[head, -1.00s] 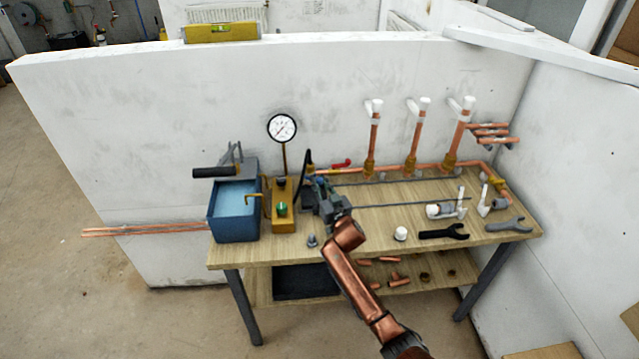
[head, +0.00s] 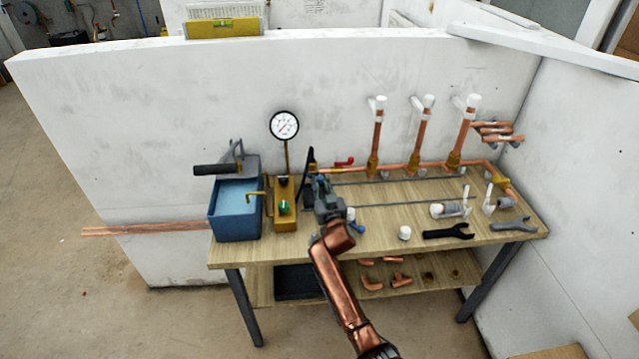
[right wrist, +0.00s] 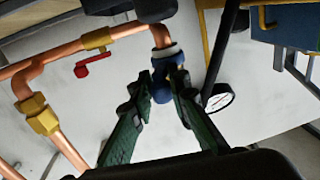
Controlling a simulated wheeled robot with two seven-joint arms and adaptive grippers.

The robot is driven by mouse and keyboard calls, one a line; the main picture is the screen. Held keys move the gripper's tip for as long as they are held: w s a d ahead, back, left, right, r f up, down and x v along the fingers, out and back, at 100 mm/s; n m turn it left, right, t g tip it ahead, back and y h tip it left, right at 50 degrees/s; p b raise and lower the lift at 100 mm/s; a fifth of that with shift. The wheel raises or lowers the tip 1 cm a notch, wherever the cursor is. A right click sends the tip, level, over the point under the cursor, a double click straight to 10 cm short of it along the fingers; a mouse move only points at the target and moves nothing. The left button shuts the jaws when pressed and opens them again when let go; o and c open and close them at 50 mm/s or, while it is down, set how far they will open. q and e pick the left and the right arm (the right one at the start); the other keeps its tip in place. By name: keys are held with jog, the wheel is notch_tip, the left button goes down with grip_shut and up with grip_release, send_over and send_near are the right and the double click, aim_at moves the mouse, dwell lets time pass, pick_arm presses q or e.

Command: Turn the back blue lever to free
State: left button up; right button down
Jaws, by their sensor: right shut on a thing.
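My right gripper (head: 318,186) is over the left half of the bench, behind the gold pump's right side. In the right wrist view its dark green fingers (right wrist: 160,86) are closed around a blue lever (right wrist: 161,92). This lever sits below a white collar at the end of a copper pipe. In the head view the gripper hides it. A second blue lever (head: 357,228) shows just right of my wrist, nearer the bench front. I cannot read the exact turn angle of the held lever. My left gripper is not in view.
A red lever (head: 344,162) stands behind on the copper pipework. A gold pump (head: 285,215) with a gauge (head: 284,125) and a blue tank (head: 236,210) stand to the left. A black spanner (head: 448,231) and a white cap (head: 404,233) lie to the right.

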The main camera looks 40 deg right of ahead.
jog(key=shift+s+d+r, duration=0.1)
jog(key=shift+d+r, duration=0.1)
jog(key=shift+d, duration=0.1)
jog(key=c, duration=2)
grip_release()
jog(key=shift+f, duration=0.1)
jog(key=shift+o, duration=0.9)
jog(key=shift+a, duration=0.15)
jog(key=v, duration=1.1)
jog(key=shift+s+a, duration=0.25)
jog(key=shift+s, duration=0.1)
